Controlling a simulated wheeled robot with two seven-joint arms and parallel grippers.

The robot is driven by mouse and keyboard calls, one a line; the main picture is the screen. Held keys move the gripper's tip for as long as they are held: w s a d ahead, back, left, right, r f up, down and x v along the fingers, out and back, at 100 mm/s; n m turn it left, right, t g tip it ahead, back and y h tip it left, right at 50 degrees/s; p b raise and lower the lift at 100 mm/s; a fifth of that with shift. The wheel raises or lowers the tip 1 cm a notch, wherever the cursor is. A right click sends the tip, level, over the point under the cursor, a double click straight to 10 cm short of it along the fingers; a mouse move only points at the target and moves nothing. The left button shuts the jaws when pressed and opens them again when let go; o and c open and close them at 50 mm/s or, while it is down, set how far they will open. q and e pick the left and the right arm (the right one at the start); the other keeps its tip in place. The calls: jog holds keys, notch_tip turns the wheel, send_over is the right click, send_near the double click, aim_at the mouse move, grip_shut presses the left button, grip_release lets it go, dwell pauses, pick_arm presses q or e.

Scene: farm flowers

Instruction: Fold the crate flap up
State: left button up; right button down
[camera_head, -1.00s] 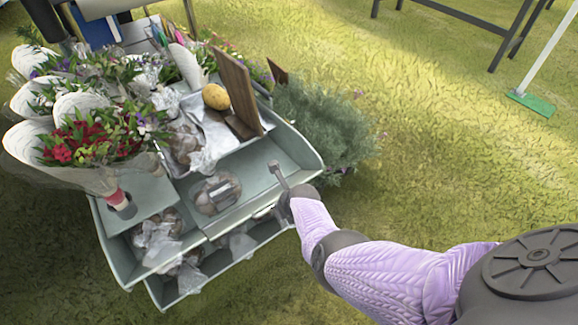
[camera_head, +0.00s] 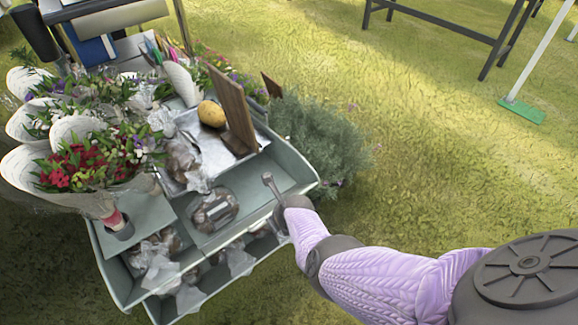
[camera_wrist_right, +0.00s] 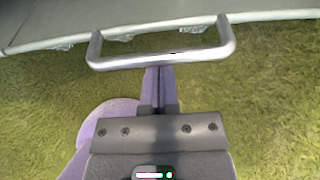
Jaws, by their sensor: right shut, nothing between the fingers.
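The crate (camera_head: 290,165) is a grey-green tiered container, filling the left half of the head view. Its front edge panel (camera_head: 222,240) runs beside my right gripper; I cannot tell where the flap begins. My right gripper (camera_head: 268,178) is shut and empty, its thin fingertips over the crate's front right part. In the right wrist view, the shut fingers (camera_wrist_right: 160,70) point at a silver U-shaped handle (camera_wrist_right: 160,58) in front of the pale crate edge (camera_wrist_right: 40,38). I cannot tell whether they touch it. My left gripper is out of view.
Wrapped bouquets (camera_head: 80,165) crowd the crate's left side. Bagged brown goods (camera_head: 213,210) lie in its trays. A wooden board (camera_head: 233,105) stands upright beside a yellow potato-like item (camera_head: 211,114). A bush (camera_head: 318,130) grows behind the right corner. Open grass lies to the right.

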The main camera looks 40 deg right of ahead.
jog(key=w+r+p+v, duration=0.1)
jog(key=w+p+v, duration=0.1)
jog(key=p+v, duration=0.6)
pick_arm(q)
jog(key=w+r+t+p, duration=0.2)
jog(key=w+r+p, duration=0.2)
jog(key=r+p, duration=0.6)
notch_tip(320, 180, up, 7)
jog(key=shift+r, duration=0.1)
pick_arm(e)
jog(key=s+a+f+m+g, duration=0.1)
jog(key=s+m+g, duration=0.1)
jog(key=s+m, duration=0.9)
jog(key=s+f+m+g, duration=0.1)
jog(key=s+m+g, duration=0.1)
jog(key=s+m, duration=0.9)
jog(key=s+a+f+m+g+h, duration=0.1)
jog(key=s+m, duration=1)
jog(key=s, duration=1.4)
jog(key=shift+s+a+f+m+g, duration=0.2)
jog(key=shift+a+m+g, duration=0.15)
jog(key=shift+g, duration=0.25)
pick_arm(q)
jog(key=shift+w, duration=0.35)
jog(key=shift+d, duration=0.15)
